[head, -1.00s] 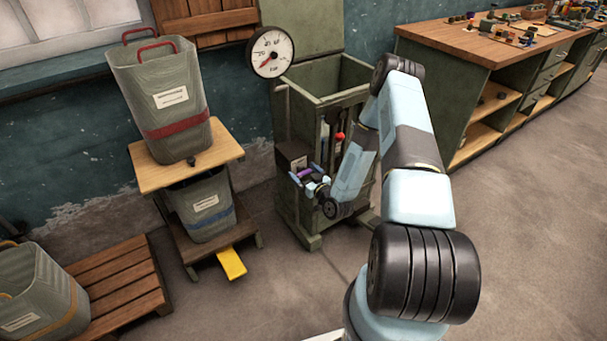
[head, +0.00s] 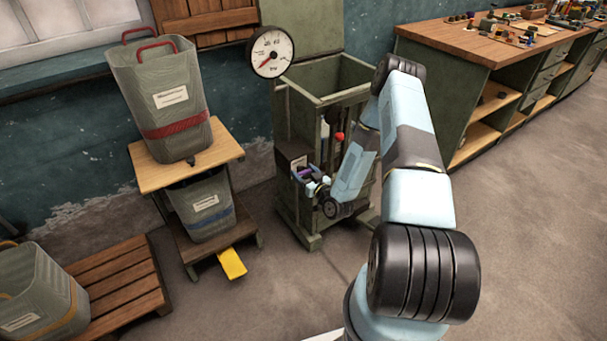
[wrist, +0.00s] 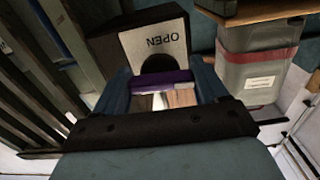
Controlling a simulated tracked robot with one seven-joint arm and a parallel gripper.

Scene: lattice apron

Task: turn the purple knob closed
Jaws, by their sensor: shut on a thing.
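The purple knob (wrist: 160,80) is a bar that lies crosswise between the blue fingers of my gripper (wrist: 162,88) in the wrist view. The fingers are shut on it, one at each end. The knob is partly hidden by my gripper.
A round gauge (head: 270,51) stands above the cabinet, its red needle pointing to the lower left. A wooden stand (head: 150,172) with grey bins is left of the cabinet. A workbench (head: 470,45) is at right. Floor in front is clear.

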